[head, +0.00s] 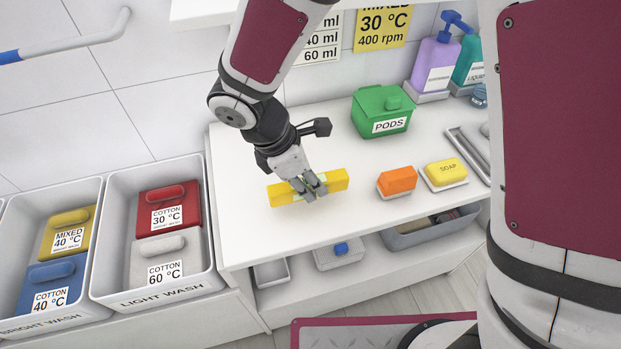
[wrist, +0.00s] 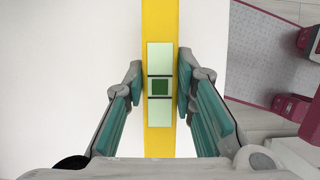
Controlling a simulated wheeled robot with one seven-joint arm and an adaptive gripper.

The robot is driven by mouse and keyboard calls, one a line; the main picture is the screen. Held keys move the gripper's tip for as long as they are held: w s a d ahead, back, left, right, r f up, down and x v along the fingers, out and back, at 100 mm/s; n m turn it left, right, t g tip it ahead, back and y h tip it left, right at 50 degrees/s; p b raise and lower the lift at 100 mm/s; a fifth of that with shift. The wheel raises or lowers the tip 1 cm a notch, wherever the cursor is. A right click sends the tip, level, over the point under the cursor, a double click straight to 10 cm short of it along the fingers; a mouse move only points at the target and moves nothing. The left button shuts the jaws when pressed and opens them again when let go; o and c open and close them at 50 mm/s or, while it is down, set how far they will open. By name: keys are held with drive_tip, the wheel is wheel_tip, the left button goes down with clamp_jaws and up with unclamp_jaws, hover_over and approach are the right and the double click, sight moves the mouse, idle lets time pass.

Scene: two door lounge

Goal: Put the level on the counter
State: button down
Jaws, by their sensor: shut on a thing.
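The level is a yellow bar (head: 334,181) with a pale green window in its middle. My gripper (head: 309,190) is shut on the middle of the level, over the left part of the white counter (head: 240,225). In the wrist view the level (wrist: 160,30) runs upright through the picture between the two teal-padded fingers of my gripper (wrist: 160,88). The head view does not clearly show whether the level touches the counter or hangs just above it.
An orange block (head: 397,180) and yellow soap (head: 445,174) sit right of the level. A green pods box (head: 382,110) stands behind. Bottles (head: 436,65) stand at the back right. Laundry bins (head: 160,290) are at the left. The counter's front left is bare.

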drive_tip(key=shift+f, duration=1.75)
drive_tip(key=shift+f, duration=0.15)
drive_tip(key=c, duration=1.3)
unclamp_jaws()
drive_tip(key=shift+d, duration=0.1)
